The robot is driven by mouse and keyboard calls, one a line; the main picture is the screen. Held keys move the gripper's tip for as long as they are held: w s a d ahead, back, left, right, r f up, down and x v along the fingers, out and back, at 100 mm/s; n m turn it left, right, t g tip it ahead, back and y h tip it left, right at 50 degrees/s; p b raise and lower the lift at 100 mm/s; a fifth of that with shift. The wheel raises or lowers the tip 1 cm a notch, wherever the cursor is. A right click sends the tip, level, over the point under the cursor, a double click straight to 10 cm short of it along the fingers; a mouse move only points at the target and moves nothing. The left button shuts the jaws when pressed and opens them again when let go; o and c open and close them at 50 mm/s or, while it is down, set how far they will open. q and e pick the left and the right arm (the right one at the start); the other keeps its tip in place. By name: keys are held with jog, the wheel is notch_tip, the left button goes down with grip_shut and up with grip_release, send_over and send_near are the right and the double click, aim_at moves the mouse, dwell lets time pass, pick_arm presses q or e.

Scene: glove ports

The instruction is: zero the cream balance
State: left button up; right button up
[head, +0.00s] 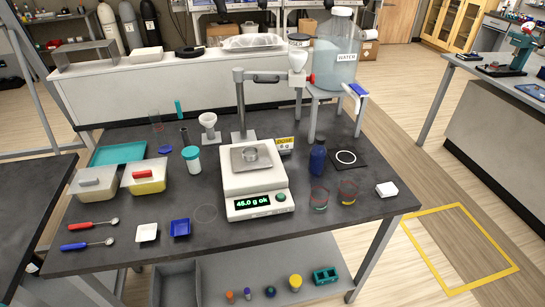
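The cream balance (256,186) stands near the middle of the dark table. Its green display (252,201) reads what looks like "45.0 g ok". A round button (280,197) sits to the right of the display. Neither of my grippers is in view.
A grey stand (241,105) rises behind the balance. A blue bottle (318,157) and two glass beakers stand to its right. A water jug (337,50) sits on a raised stand. Tubs, spoons and small dishes are at left. The front table edge is mostly clear.

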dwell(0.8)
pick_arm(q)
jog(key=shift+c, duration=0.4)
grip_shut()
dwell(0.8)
